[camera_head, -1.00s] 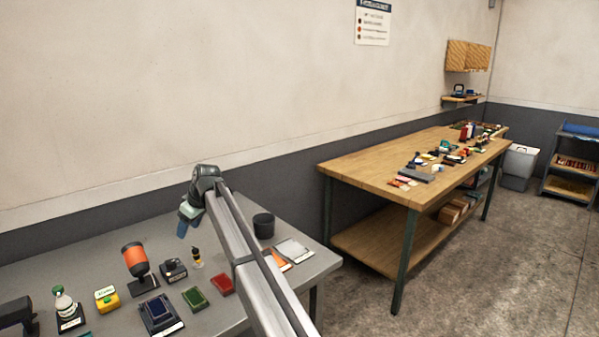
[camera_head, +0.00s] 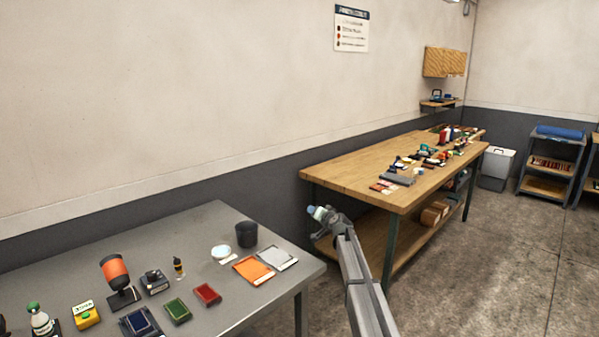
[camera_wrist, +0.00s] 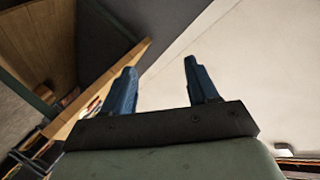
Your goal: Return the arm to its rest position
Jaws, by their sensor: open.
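My gripper (camera_wrist: 162,88) shows in the wrist view with its two blue fingers apart and nothing between them. Beyond the fingers are the pale wall and part of the wooden table. In the head view my arm reaches up from the bottom, right of the grey table, and my gripper (camera_head: 316,212) is at its upper end. The gripper appears in front of the gap between the two tables, apart from the objects on both. Its fingers are too small to make out in the head view.
The grey table (camera_head: 262,296) holds a black cup (camera_head: 246,234), an orange pad (camera_head: 253,270), a white-grey pad (camera_head: 277,257) and several small items. The wooden table (camera_head: 345,178) with a lower shelf stands behind my arm. Open concrete floor (camera_head: 480,270) lies to the right.

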